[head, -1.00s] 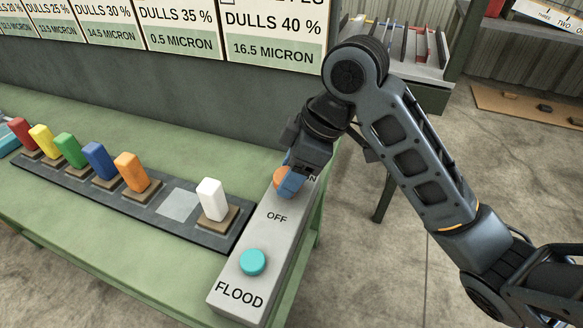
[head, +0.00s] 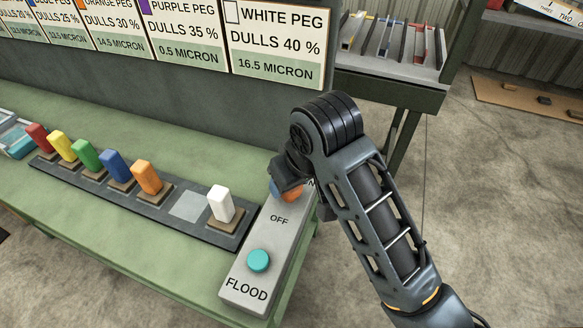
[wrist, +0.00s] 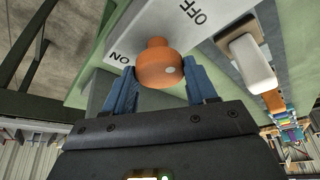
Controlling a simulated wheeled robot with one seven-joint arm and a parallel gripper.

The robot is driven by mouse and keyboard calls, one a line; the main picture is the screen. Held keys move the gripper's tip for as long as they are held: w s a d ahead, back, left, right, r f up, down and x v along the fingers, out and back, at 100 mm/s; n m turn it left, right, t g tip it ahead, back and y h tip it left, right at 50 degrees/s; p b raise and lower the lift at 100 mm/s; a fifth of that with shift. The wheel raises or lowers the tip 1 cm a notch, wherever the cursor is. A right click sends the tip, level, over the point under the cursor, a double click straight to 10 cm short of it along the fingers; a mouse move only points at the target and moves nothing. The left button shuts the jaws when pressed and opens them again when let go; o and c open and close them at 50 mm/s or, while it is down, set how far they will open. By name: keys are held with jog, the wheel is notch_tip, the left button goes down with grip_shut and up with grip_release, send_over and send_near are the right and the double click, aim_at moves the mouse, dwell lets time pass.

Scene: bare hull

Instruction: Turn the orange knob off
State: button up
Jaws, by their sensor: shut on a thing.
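The orange knob (head: 292,194) is at the far end of a grey control box (head: 245,278), mostly hidden by my gripper in the head view. In the wrist view the orange knob (wrist: 158,66) sits between the two blue fingers of my gripper (wrist: 160,84), which is shut on it. A pale dot shows on the knob's face. The word ON is beside the knob and OFF lies farther along the box. My gripper (head: 281,189) reaches down over the box's far end in the head view.
A teal button (head: 258,260) and the word FLOOD are at the box's near end. A white peg (head: 221,204) stands left of the box, in a dark rack (head: 150,199) with several coloured pegs. A panel of labels (head: 276,45) rises behind. Bare floor lies to the right.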

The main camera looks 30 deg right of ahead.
jog(key=shift+m+h+p, duration=0.3)
jog(key=shift+m+p, duration=0.5)
jog(key=o, duration=1)
jog(key=shift+o, duration=0.2)
jog(key=shift+r, duration=0.1)
jog(key=v, duration=0.7)
jog(key=shift+r+p, duration=0.25)
jog(key=shift+p, duration=0.05)
jog(key=shift+s+a, duration=0.1)
jog(key=shift+s, duration=0.05)
